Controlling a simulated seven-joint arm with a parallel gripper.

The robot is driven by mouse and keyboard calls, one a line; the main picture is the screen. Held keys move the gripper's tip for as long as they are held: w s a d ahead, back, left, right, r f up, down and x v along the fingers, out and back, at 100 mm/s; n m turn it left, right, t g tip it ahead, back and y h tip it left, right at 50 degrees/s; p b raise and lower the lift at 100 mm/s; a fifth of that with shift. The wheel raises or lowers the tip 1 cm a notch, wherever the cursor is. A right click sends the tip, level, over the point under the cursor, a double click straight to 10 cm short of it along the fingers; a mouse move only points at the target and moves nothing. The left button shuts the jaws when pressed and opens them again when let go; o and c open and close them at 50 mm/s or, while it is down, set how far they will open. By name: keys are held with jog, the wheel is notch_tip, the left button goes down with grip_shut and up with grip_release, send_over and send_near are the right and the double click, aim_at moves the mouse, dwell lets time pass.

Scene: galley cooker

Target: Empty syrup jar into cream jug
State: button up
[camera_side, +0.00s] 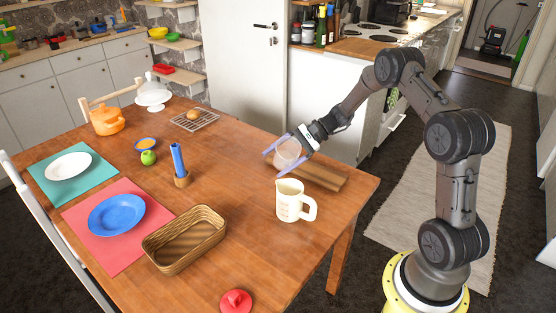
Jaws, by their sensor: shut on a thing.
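The cream jug (290,202) is a cream-coloured pitcher standing upright near the right part of the wooden table, with its handle to the right. My gripper (277,152) is shut on a clear, pale jar (287,154), its bluish fingers on either side of it. The jar is behind the jug in this view and looks held above the table, apart from the jug. It seems tilted, but its exact angle and its contents are too small to tell.
A wooden board (322,176) lies right of the jar. A wicker basket (185,238), a red lid (236,301), a blue item in a wooden holder (179,165), a green apple (148,158) and a wire rack (195,119) are on the table (235,180). Plates lie at the left.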

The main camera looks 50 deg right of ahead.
jog(key=shift+s+a+m+g+y, duration=0.25)
jog(key=shift+s+m+g+y, duration=0.1)
jog(key=shift+m+g+y, duration=0.3)
jog(key=shift+r, duration=0.15)
notch_tip(320, 180, up, 5)
notch_tip(320, 180, down, 5)
jog(key=shift+r, duration=0.15)
jog(key=shift+f, duration=0.35)
jog(key=m+y, duration=0.1)
jog(key=s+a+m+g, duration=0.1)
jog(key=shift+s+a+f+m+y, duration=0.1)
jog(key=shift+s+f+m+y, duration=0.15)
jog(key=shift+f+m+y, duration=0.1)
